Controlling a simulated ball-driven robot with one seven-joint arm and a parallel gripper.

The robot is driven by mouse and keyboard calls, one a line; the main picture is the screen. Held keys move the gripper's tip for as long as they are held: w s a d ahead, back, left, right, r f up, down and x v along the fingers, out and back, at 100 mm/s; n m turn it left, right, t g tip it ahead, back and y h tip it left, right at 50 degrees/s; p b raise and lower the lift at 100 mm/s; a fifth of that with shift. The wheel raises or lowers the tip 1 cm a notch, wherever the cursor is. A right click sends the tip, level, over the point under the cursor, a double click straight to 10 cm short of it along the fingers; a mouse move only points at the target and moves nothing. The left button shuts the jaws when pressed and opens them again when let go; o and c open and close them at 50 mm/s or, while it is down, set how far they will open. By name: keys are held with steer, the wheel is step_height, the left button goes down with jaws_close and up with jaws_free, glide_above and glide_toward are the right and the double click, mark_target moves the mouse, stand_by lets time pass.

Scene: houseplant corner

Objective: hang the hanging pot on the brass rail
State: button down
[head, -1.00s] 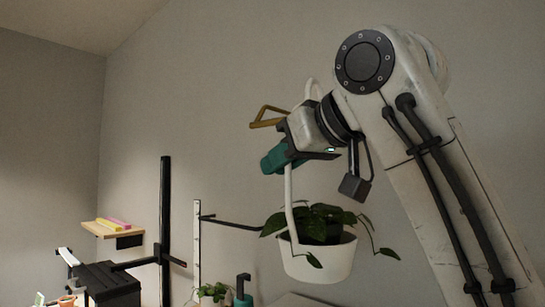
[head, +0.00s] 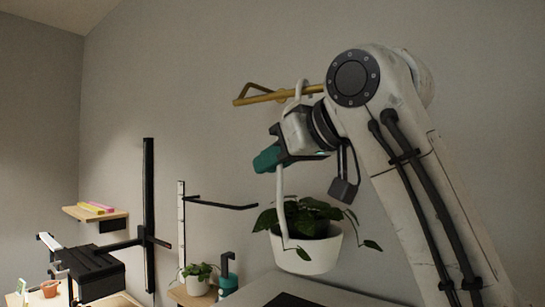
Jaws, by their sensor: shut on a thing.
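The hanging pot (head: 305,254) is white, holds a leafy green plant and hangs about upright below my gripper. Its white hanger (head: 279,190) runs up to my gripper (head: 272,160), which has teal fingers and is shut on it. The curved top of the hanger (head: 300,87) shows above my gripper, at the brass rail (head: 265,97). I cannot tell whether the hook is over the rail or only in front of it. The rail is on the wall behind; my arm hides its right end.
A black arm bracket (head: 222,205) sticks out from a white upright at left of the pot. A teal bottle (head: 227,284) and a small potted plant (head: 196,280) stand below. A wall shelf (head: 95,213) and black post (head: 149,215) are further left.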

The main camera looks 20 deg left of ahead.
stand_by(0.3)
steer(key=c, duration=1)
jaws_free()
steer(key=shift+c, duration=0.2)
steer(key=shift+f, duration=0.1)
steer(key=b+v, duration=0.2)
steer(key=v, duration=0.9)
